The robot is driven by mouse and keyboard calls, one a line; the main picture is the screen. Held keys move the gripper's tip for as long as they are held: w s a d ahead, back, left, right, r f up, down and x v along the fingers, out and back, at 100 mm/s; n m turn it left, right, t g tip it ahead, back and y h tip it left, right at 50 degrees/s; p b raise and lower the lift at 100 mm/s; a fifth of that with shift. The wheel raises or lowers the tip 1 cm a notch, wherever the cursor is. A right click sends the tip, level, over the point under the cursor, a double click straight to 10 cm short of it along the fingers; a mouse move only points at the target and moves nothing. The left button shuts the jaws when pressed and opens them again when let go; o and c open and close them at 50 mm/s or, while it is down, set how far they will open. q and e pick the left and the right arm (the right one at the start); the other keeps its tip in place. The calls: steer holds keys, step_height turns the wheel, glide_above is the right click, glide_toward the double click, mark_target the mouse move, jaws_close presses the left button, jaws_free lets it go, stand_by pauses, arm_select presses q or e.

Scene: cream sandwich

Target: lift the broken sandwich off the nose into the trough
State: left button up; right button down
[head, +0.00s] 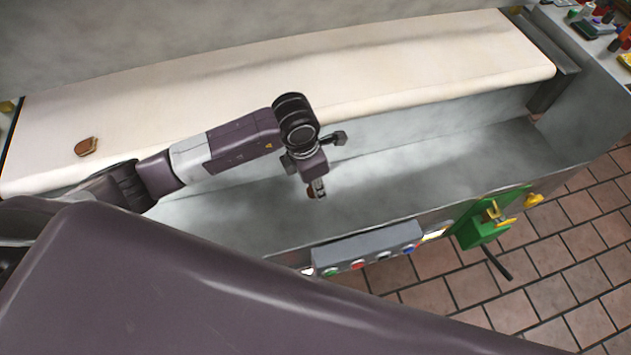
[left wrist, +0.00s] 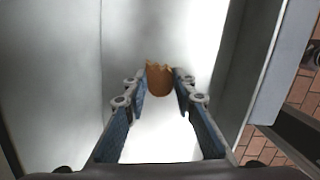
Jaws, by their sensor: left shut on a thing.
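My left gripper (head: 317,187) hangs over the grey metal trough (head: 430,170), pointing down, shut on a small brown piece, the broken sandwich (left wrist: 159,80). In the left wrist view the piece sits between the two blue-padded fingertips, with a ragged, paler far edge. The trough's pale floor shows below it. In the head view the piece is tiny and mostly hidden by the fingers. Another brown sandwich (head: 87,147) lies on the cream belt (head: 400,65) at the left. No sandwich shows on the belt's rounded front edge. My right gripper is out of view.
A grey button box (head: 368,248) and a green bracket with yellow knobs (head: 485,228) are on the trough's near wall. A side table (head: 590,25) with small items stands at the top right. The trough's right part is empty. My own body covers the lower left.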

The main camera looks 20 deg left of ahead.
mark_target(309, 192)
arm_select(q)
steer(key=o, duration=0.8)
steer(key=shift+r, duration=0.2)
steer(key=r, duration=0.4)
steer(key=a+r, duration=0.1)
steer(key=r, duration=0.2)
steer(key=s+r, duration=0.1)
steer(key=r, duration=0.3)
steer(key=shift+s+a+r, duration=0.1)
steer(key=shift+a+r, duration=0.05)
steer(key=shift+r, duration=0.15)
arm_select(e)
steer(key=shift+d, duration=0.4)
arm_select(q)
steer(key=shift+s+f, duration=0.1)
